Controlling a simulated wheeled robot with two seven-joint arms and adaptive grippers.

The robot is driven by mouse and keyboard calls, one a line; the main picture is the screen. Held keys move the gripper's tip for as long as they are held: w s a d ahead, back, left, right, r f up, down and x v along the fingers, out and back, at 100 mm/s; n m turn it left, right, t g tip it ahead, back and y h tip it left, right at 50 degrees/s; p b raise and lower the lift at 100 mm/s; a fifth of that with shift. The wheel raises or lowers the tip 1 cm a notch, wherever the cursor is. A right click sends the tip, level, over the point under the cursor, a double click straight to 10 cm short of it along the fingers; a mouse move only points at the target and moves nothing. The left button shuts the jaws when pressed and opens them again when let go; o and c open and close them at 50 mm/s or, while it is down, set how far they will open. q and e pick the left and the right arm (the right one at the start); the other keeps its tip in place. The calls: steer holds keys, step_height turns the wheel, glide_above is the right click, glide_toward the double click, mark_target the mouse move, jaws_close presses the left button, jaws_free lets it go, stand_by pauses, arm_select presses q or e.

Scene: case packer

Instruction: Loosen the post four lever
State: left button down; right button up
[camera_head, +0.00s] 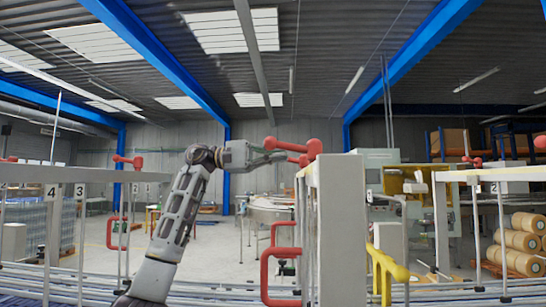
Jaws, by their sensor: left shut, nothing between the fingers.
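A red lever (304,150) with rounded ends sits on top of a pale post (342,225) right of centre. My left gripper (281,155) reaches in from the left at the height of this lever, just left of it. Its fingers look shut, with nothing held; I cannot tell whether the tips touch the lever. No number shows on this post. A "4" plate (51,192) is on the frame at the left. Another red lever (128,161) stands farther left. My right gripper is not in view.
Red handles (280,262) stand beside the post, and a yellow handle (387,268) is at its right. Roller conveyors cross the bottom. Air above the lever is open.

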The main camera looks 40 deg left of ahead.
arm_select(q)
steer(key=shift+s+d+r, duration=0.2)
steer(key=shift+s+d, duration=0.4)
steer(key=shift+s, duration=0.2)
steer(key=shift+s+n+t+y, duration=0.2)
steer(key=shift+n+t+y, duration=0.15)
steer(key=shift+t, duration=0.25)
